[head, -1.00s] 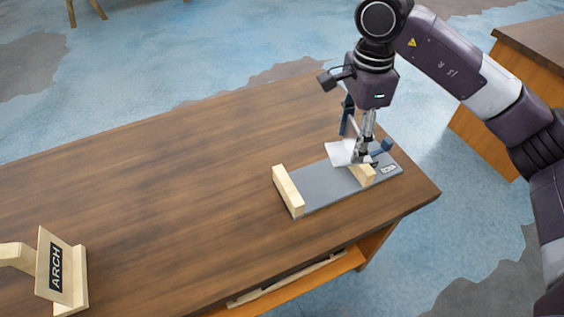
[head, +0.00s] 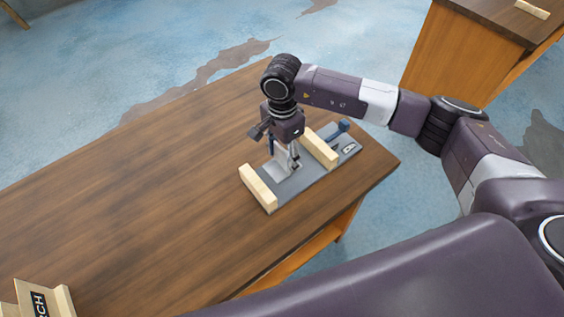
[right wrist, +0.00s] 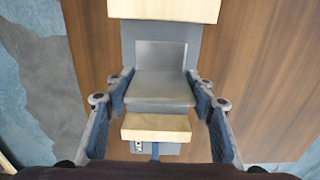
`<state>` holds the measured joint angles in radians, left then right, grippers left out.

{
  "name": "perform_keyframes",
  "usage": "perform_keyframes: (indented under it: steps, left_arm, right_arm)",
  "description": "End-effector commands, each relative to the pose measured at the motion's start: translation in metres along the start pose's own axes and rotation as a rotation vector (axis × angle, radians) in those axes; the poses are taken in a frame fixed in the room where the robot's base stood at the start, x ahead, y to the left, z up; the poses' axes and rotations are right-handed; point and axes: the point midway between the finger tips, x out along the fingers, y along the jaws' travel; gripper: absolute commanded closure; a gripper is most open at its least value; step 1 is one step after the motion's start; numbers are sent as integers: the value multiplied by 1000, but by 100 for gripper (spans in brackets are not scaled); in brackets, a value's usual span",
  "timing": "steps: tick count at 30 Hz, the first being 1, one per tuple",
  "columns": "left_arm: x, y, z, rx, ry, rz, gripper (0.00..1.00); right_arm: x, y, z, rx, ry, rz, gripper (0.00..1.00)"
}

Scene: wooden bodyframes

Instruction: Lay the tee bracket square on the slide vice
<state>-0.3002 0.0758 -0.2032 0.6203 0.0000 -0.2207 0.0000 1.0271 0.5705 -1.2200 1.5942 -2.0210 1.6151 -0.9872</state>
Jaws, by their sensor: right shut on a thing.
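The slide vice (head: 300,186) lies near the table's right end, a grey bed with a pale wooden jaw at each end of its gap and a blue handle (head: 342,127). My right gripper (head: 292,163) is shut on the tee bracket (head: 280,166), a light grey metal piece, low between the two jaws. In the right wrist view the fingers hold the bracket (right wrist: 160,88) from both sides, over the vice bed (right wrist: 128,45). The bracket looks roughly in line with the bed; I cannot tell whether it touches it. My left gripper is out of view.
Another wooden bench (head: 470,50) stands at the upper right.

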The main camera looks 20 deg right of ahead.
Motion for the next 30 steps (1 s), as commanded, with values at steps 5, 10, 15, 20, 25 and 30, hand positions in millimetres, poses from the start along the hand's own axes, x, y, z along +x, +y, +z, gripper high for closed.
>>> perform_keyframes:
  steps: [5, 10, 15, 20, 25, 30]
  left_arm:
    - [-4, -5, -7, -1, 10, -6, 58]
    - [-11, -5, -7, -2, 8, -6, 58]
    - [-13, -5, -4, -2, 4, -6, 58]
    - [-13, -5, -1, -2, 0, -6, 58]
    - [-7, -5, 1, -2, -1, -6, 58]
    - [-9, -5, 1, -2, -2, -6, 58]
  right_arm:
    - [10, -1, 0, 2, -1, -1, 80]
    - [34, 0, 1, 1, -2, 3, 80]
    - [49, -1, 0, 1, 0, -2, 80]
    - [49, -1, 0, 0, 0, -2, 80]
    - [54, -1, 0, 0, 0, -2, 80]
    - [52, 0, 0, 1, 0, -1, 32]
